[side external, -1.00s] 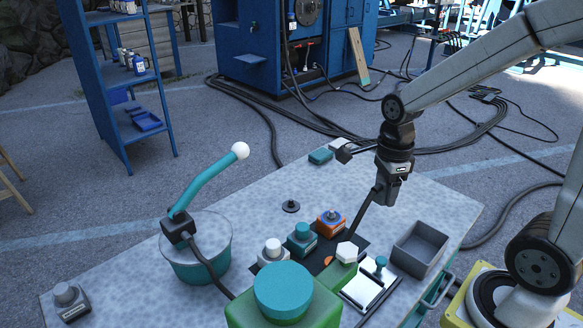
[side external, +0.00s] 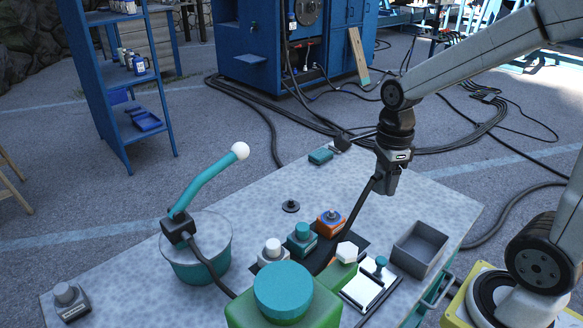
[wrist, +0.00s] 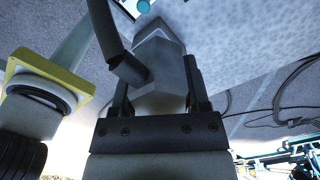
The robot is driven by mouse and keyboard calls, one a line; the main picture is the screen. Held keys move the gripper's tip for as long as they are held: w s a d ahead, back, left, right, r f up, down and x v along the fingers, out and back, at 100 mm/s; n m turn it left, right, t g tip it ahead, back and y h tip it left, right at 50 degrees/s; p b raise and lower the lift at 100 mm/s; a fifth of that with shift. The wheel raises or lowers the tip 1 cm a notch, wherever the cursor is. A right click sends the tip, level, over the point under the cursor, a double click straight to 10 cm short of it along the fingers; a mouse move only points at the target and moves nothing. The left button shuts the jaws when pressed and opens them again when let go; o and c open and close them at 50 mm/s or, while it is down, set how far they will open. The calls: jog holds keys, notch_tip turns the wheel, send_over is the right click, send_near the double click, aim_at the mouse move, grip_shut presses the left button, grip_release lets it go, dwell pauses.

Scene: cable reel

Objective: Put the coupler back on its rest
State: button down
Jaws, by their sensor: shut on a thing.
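My gripper (side external: 390,186) is above the back right part of the speckled table, pointing down. It is shut on the coupler, a grey faceted body (wrist: 160,72) between the two fingers in the wrist view. A dark cable (side external: 357,208) runs from it down left to the dark plate on the table, and shows in the wrist view (wrist: 105,35). In the side view the coupler is mostly hidden by the gripper and clear of the table. I cannot tell which fixture is its rest.
Teal (side external: 302,236), orange (side external: 331,222) and white-topped (side external: 272,249) fittings stand mid-table. A grey open bin (side external: 420,249) is at right. A tub (side external: 200,262) with a curved teal handle (side external: 208,182) is at left. A teal block (side external: 320,157) lies at the back edge. The back middle is mostly clear.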

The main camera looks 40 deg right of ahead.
jog(key=w+d+f, duration=0.1)
jog(key=w+f, duration=0.2)
jog(key=w, duration=1.1)
send_over(292, 200)
jog(key=shift+w+d+f, duration=0.1)
jog(key=shift+f, duration=5.1)
jog(key=shift+f, duration=0.2)
jog(key=shift+f, duration=3.95)
grip_release()
